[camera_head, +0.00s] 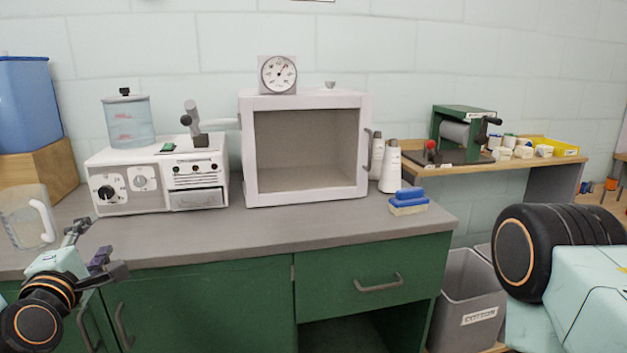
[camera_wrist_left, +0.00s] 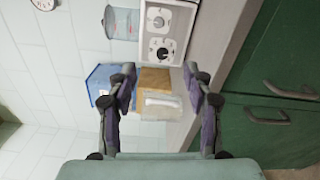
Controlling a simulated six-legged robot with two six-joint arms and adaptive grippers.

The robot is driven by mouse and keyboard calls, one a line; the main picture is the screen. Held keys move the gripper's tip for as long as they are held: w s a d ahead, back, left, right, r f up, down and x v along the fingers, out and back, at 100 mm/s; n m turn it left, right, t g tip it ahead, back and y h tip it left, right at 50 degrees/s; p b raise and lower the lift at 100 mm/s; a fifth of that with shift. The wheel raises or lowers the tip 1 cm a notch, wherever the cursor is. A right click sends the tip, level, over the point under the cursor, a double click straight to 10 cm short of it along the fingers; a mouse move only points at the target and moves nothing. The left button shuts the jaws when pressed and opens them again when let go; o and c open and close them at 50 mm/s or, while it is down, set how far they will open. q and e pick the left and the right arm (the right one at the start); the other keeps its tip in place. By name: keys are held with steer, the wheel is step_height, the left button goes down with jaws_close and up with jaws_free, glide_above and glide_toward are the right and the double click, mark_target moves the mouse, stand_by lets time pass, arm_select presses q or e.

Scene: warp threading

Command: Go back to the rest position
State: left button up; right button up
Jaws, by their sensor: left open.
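My left gripper (camera_head: 96,250) is at the lower left of the head view, in front of the counter's front edge. Its two fingers are spread apart with nothing between them. In the left wrist view the open fingers (camera_wrist_left: 162,88) frame a clear jug and a wooden block beyond them, apart from both. My right arm shows at the right edge of the head view, but its gripper is out of the picture.
The grey counter (camera_head: 270,228) with green cabinets carries a clear jug (camera_head: 28,217), a white machine (camera_head: 160,178), an open white box (camera_head: 305,190) and a blue brush (camera_head: 409,201). A grey bin (camera_head: 467,300) stands at its right, below a shelf.

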arm_select(q)
steer(key=s+d+f+m+g+h, duration=0.1)
steer(key=s+d+f+m+g, duration=0.3)
steer(key=f, duration=0.3)
steer(key=s+d+f+m+g+h, duration=0.2)
steer(key=s+d+f+m, duration=0.15)
steer(key=f+m, duration=0.3)
steer(key=s+d+f+m+g+h, duration=0.1)
steer(key=s+d+f+m+g, duration=0.3)
steer(key=f, duration=0.4)
steer(key=s+d+f+m+g, duration=0.1)
steer(key=s+f+m+g, duration=0.1)
steer(key=s+f, duration=0.3)
steer(key=s+d+f+m+g, duration=0.2)
steer(key=s+f, duration=0.3)
steer(key=s, duration=0.6)
steer(key=s+d+f+m+g, duration=0.1)
steer(key=s+f+m+g, duration=0.2)
steer(key=s+f, duration=0.2)
steer(key=s, duration=0.3)
steer(key=shift+s+d+f+g, duration=0.15)
steer(key=shift+s+g, duration=0.15)
steer(key=shift+s, duration=0.1)
steer(key=shift+m, duration=0.25)
